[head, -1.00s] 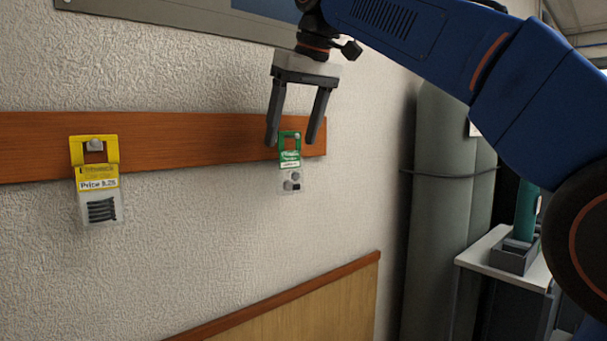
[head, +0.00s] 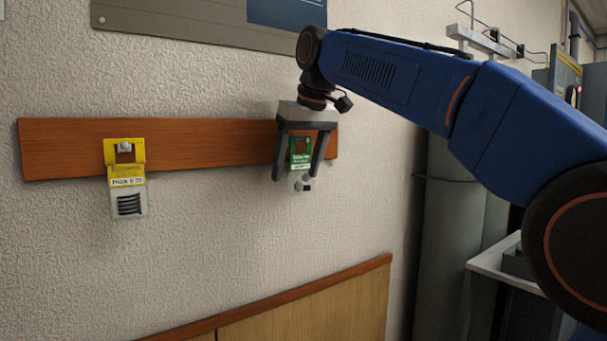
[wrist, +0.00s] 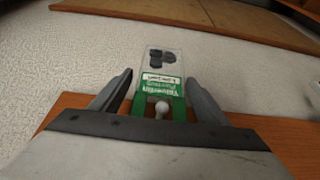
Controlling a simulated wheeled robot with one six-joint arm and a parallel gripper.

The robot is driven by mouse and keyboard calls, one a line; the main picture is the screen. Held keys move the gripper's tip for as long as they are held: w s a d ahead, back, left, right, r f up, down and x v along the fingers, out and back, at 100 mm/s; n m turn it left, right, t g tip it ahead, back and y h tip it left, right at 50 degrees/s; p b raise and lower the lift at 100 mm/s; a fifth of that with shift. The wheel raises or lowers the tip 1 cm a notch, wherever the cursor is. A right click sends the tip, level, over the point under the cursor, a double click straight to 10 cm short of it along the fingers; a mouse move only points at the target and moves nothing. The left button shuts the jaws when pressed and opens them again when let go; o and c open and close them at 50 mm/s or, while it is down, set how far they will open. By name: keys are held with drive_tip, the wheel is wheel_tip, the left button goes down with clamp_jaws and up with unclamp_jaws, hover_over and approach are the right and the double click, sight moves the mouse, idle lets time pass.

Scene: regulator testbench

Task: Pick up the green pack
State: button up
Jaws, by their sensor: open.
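The green pack (head: 301,158) hangs at the right end of a brown wooden rail on the wall. It has a green header with a cut-out and a clear lower part holding small dark and grey pieces. In the wrist view the green pack (wrist: 160,80) lies between the fingers, with a pale peg in its cut-out. My gripper (head: 297,178) is open, its two fingers pointing down on either side of the green header. In the wrist view my gripper (wrist: 160,90) shows a gap between each finger and the pack.
The wooden rail (head: 210,143) runs along the textured wall. A yellow pack (head: 127,180) hangs further left on it. A grey board (head: 190,25) is above. Wood panelling (head: 310,305) is below, and a large grey cylinder (head: 450,230) stands right.

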drive_tip(key=c, duration=1.1)
drive_tip(key=shift+r, duration=0.1)
drive_tip(key=shift+c, duration=0.2)
